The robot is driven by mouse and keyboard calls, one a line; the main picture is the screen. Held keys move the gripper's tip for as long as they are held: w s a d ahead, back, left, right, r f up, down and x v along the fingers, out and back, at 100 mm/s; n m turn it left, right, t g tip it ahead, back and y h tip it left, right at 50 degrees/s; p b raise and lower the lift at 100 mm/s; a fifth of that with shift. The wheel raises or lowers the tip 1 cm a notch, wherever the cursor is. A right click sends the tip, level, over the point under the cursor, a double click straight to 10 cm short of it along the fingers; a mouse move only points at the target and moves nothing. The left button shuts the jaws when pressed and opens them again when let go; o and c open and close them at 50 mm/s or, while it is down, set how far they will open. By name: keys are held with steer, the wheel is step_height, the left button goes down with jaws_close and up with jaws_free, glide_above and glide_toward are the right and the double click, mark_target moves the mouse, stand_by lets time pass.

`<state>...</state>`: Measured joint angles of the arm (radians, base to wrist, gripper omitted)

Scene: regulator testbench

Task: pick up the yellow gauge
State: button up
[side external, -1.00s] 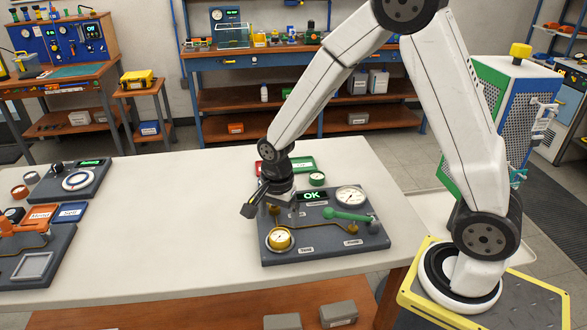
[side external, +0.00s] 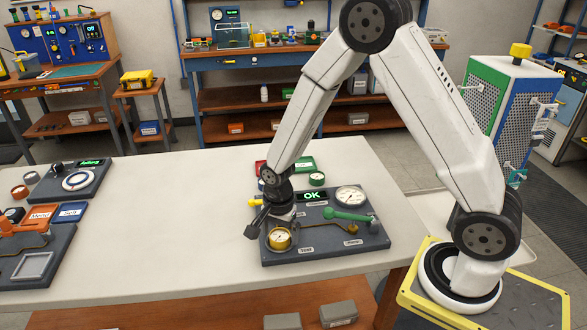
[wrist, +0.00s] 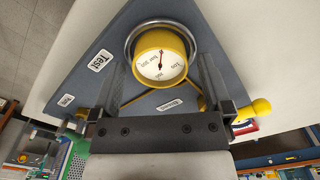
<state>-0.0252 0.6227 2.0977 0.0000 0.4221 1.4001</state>
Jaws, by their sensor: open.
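The yellow gauge (side external: 279,239) with a white dial sits at the front left corner of the dark grey test panel (side external: 335,254). In the wrist view the yellow gauge (wrist: 160,57) stands in a round silver ring, its dial facing the camera. My gripper (side external: 262,229) is low at the panel's left edge, beside the gauge. In the wrist view my open gripper (wrist: 163,72) has one finger on each side of the gauge, with visible gaps. I cannot tell how deep the fingertips reach beside it.
A yellow knob (side external: 254,202) sticks out at the panel's left edge, close to my gripper. The panel also bears a lit OK display (side external: 312,196), a white gauge (side external: 351,196) and a green handle (side external: 345,214).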

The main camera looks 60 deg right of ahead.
mark_target(279, 234)
stand_by(0.5)
jaws_close()
steer(key=shift+r, duration=0.7)
steer(key=shift+w+r, duration=0.1)
steer(key=shift+r, duration=0.85)
steer(key=s+r, duration=0.9)
steer(key=s, duration=0.5)
steer(key=shift+r, duration=0.3)
